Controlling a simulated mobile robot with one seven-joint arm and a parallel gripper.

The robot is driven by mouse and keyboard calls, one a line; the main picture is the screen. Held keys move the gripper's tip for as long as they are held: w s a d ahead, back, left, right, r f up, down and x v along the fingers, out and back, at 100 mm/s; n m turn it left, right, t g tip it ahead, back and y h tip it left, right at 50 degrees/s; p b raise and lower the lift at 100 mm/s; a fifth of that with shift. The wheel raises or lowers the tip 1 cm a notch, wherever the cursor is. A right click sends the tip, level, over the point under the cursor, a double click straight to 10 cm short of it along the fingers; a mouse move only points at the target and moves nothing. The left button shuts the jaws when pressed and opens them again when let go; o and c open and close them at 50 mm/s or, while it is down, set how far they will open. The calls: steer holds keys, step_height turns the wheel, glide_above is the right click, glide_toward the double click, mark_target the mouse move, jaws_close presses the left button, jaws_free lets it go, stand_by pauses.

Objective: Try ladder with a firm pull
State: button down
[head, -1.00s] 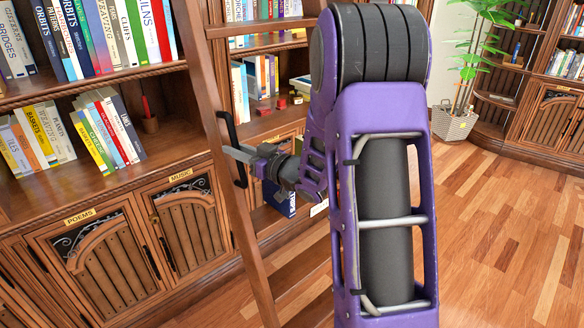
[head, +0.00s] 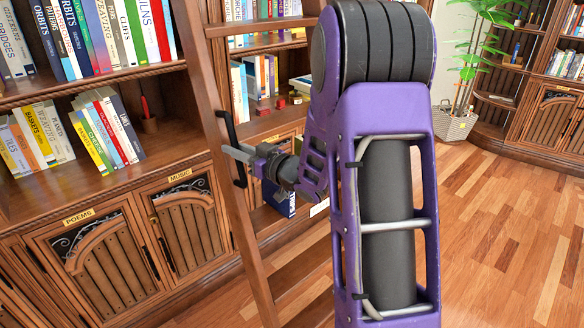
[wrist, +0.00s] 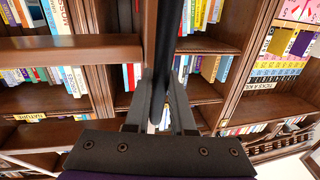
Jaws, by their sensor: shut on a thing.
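The wooden ladder (head: 225,158) leans against the bookcase left of my arm in the head view. A black handle (head: 238,178) is fixed along its near side rail. My gripper (head: 232,152) is at this handle, its fingers at the handle's middle. In the wrist view the black handle (wrist: 166,45) runs down between the two fingers of my gripper (wrist: 160,100), which are shut on it. The ladder's rail and a rung (wrist: 70,50) show to the left there. The ladder's foot is out of view.
Bookcase shelves with rows of books stand behind the ladder, above cabinet doors labelled POEMS (head: 78,217) and MUSIC (head: 181,175). A potted plant (head: 457,122) stands at the back right. The wooden floor (head: 500,250) to the right of my arm is clear.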

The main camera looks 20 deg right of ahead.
steer(key=shift+r, duration=0.15)
stand_by(0.6)
steer(key=c, duration=0.7)
jaws_free()
